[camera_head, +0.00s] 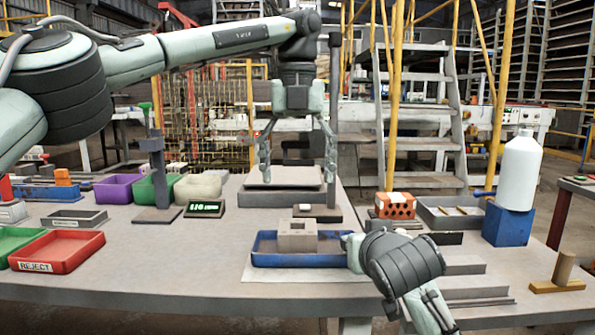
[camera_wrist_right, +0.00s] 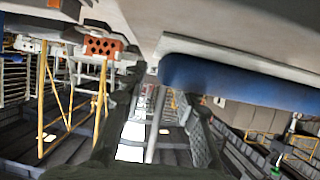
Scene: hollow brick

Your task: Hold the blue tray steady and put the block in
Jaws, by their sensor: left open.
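The blue tray (camera_head: 270,260) lies on the table in front of me. A pale grey hollow block (camera_head: 297,240) sits upright inside it, its lower part hidden by the tray's front wall. My left gripper (camera_head: 297,172) is open and empty, well above the block, fingers pointing down. My right gripper (camera_head: 352,243) is at the tray's right end, partly hidden by its own wrist. In the right wrist view the blue tray's side (camera_wrist_right: 235,82) is close by, beside dark finger parts; whether they grip it is unclear.
A scale (camera_head: 285,190) stands behind the tray. An orange perforated brick (camera_head: 395,206), a grey bin (camera_head: 450,220) and a white bottle (camera_head: 520,170) on a blue block (camera_head: 507,225) stand to the right. A red reject bin (camera_head: 57,251) is at left; table between is clear.

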